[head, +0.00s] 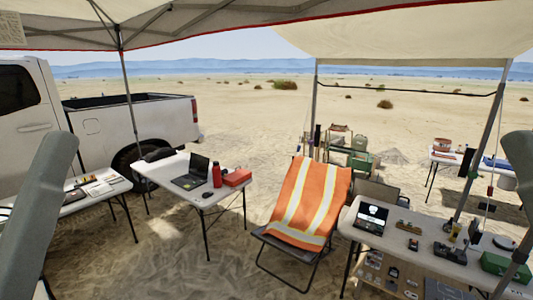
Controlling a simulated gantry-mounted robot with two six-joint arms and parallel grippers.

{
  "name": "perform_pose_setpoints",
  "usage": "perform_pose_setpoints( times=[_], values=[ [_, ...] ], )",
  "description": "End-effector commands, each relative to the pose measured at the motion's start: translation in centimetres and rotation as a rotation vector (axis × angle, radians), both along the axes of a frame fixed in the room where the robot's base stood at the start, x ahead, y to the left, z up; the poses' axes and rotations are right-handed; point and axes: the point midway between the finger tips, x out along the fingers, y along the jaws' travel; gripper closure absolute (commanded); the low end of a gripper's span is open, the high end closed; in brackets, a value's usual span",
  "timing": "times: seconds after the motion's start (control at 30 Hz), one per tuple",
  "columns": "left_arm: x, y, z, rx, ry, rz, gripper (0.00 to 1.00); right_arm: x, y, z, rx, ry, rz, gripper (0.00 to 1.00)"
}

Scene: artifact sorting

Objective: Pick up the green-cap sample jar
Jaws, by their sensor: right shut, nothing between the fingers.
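I cannot pick out a green-capped jar with certainty among the small items on the right table (407,220). A small yellowish container (455,230) stands upright there, but its cap is too small to read. My right arm comes in at the right edge. My right gripper (497,291) is at the lower right, near a green case (500,264). It is shut and empty, and its fingertips are hard to make out. My left arm shows at the left edge, and its gripper is outside the picture.
Another table (161,172) holds a laptop (193,173), a red bottle (217,175) and a red box (237,177). A canopy pole (487,130) rises by the right table.

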Motion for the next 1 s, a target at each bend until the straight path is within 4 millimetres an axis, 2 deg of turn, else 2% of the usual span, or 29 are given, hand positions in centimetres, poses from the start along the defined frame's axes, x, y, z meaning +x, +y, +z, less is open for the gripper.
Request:
perform_pose_setpoints(
  times=[0.03,0.1,0.2,0.83,1.0],
  values=[
    [0.0,0.0,4.2,0.000,0.001,0.000,0.00,0.0,0.0,4.2,0.000,0.000,0.000,1.00],
    [0.0,0.0,6.0,0.000,0.001,0.000,0.00,0.0,0.0,6.0,0.000,0.000,0.000,1.00],
    [0.0,0.0,7.2,0.000,0.001,0.000,0.00,0.0,0.0,7.2,0.000,0.001,0.000,1.00],
    [0.0,0.0,7.0,-0.007,0.000,-0.007,0.00,0.0,0.0,7.0,0.000,0.001,0.000,1.00],
    [-0.6,0.8,7.7,-0.118,-0.039,-0.081,0.00,0.0,0.0,7.0,0.000,0.001,0.000,1.00]
  ],
)
